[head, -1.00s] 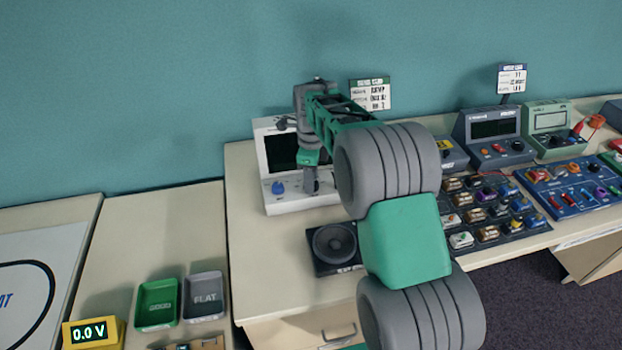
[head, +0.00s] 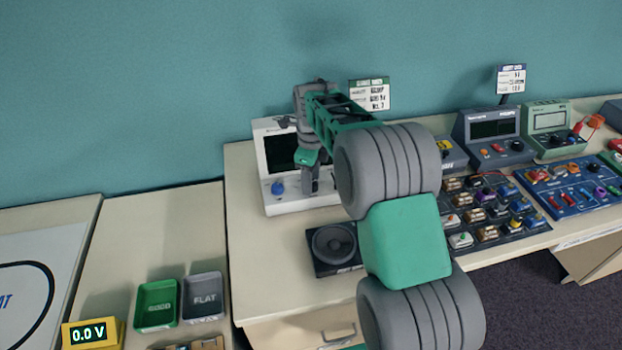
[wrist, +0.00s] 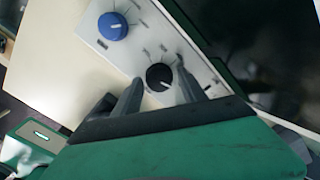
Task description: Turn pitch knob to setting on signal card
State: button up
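The white instrument (head: 290,208) with a dark screen (head: 281,152) stands against the back wall. It has a blue knob (head: 278,188), also upper left in the wrist view (wrist: 112,26), and a black knob (wrist: 158,77) with a white pointer line. The knob labels are too small to read, so I cannot tell which is pitch. My gripper (wrist: 160,82) is open, one finger on each side of the black knob, with narrow gaps showing. In the head view my gripper (head: 311,186) is at the instrument's front. A green-topped card (head: 370,95) stands behind my arm; its text is unreadable.
A black speaker (head: 334,245) sits on the desk before the instrument. Right of my arm are a board of small parts (head: 487,212), grey and green instruments and another card (head: 511,79). Green (head: 157,304) and grey (head: 203,297) trays lie lower left. My arm blocks the middle.

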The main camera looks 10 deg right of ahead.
jog(key=shift+o, duration=0.6)
notch_tip(320, 180, up, 8)
jog(key=shift+f+b, duration=0.1)
jog(key=shift+b, duration=0.4)
jog(key=s+r+n+t, duration=0.2)
jog(key=s+r+n, duration=0.2)
jog(key=s+n, duration=1)
jog(key=s+f+n+t, duration=0.1)
jog(key=s+f+n, duration=0.4)
jog(key=s+n, duration=0.5)
jog(key=shift+s+a+f+n+t, duration=0.15)
jog(key=shift+s+f+n+t, duration=0.2)
jog(key=shift+s, duration=0.3)
